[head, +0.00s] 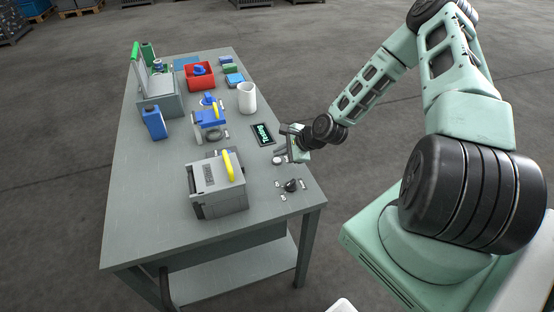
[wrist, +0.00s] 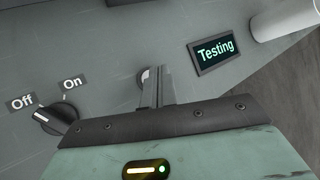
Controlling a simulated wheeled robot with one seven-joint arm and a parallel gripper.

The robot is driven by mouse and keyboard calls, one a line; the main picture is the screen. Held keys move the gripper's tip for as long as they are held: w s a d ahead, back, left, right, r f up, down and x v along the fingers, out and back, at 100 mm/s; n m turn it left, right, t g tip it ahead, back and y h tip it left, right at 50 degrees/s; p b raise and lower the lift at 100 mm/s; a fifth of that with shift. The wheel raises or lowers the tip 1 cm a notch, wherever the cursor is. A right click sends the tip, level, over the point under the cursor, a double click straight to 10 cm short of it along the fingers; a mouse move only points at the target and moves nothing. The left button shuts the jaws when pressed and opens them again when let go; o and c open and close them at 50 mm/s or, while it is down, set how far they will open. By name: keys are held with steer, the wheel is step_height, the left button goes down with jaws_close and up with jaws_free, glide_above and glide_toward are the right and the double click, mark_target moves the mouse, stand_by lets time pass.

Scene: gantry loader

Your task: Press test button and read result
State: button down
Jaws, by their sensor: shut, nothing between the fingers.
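A small display (wrist: 216,50) on the grey table reads "Testing" in the wrist view; it also shows in the head view (head: 262,135). My gripper (wrist: 158,70) is shut and empty, with its fingertips low over the table; it also shows in the head view (head: 281,149). A pale round button (wrist: 144,76) is just beside the fingertips, partly hidden by them; in the head view the button (head: 278,160) is under the gripper. I cannot tell whether the fingers touch it. A dark rotary knob (wrist: 47,121) has "Off" and "On" labels; it also shows in the head view (head: 291,186).
On the table (head: 150,220) stand a grey machine with a yellow handle (head: 217,188), a blue valve-like device (head: 210,119), a white cylinder (head: 247,98), a red bin (head: 201,84) and a blue bottle (head: 153,122). The table's front left is clear.

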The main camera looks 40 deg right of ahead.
mark_target(280, 161)
steer(key=shift+r+p, duration=2.15)
steer(key=shift+r, duration=0.45)
steer(key=shift+f, duration=0.1)
steer(key=s+a+r+n+g, duration=0.35)
steer(key=a+r+n, duration=0.25)
steer(key=a+n, duration=0.25)
steer(key=s+a+r+n+g, duration=0.3)
steer(key=s+a+r+n, duration=0.3)
steer(key=a, duration=0.3)
steer(key=s+a+r+n+g+h, duration=0.1)
steer(key=s+a+r+n, duration=0.3)
steer(key=s+r+n, duration=0.3)
steer(key=s+a+r+n+h, duration=0.2)
steer(key=s+a+r+n, duration=0.3)
steer(key=s, duration=0.8)
step_height(280, 161, up, 2)
steer(key=n, duration=0.3)
steer(key=shift+a+r+g, duration=0.15)
steer(key=shift+a+g, duration=0.05)
steer(key=shift+g, duration=0.15)
